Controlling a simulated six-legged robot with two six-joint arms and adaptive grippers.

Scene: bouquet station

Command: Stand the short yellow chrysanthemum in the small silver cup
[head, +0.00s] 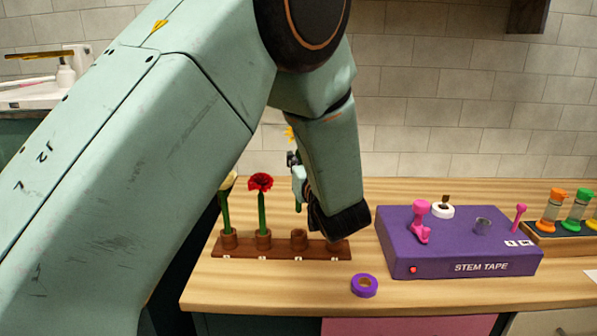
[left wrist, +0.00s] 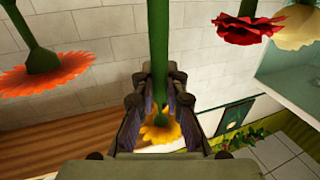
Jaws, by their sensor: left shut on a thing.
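The yellow chrysanthemum (left wrist: 160,128) is between the fingers of my left gripper (left wrist: 158,90), which is shut on its green stem. In the head view a bit of its yellow bloom (head: 289,133) shows above my left gripper (head: 298,172), and the stem's lower end hangs above the wooden rack (head: 280,252), near an empty holder (head: 299,240). My arm hides part of the flower. My right gripper is not in view.
A red flower (head: 261,182) and a cream flower (head: 228,182) stand in the rack. An orange flower (left wrist: 45,72) shows in the left wrist view. A pink tape post (head: 420,222) and a white-rimmed piece (head: 443,210) stand on the box. A purple tape roll (head: 364,286) lies in front.

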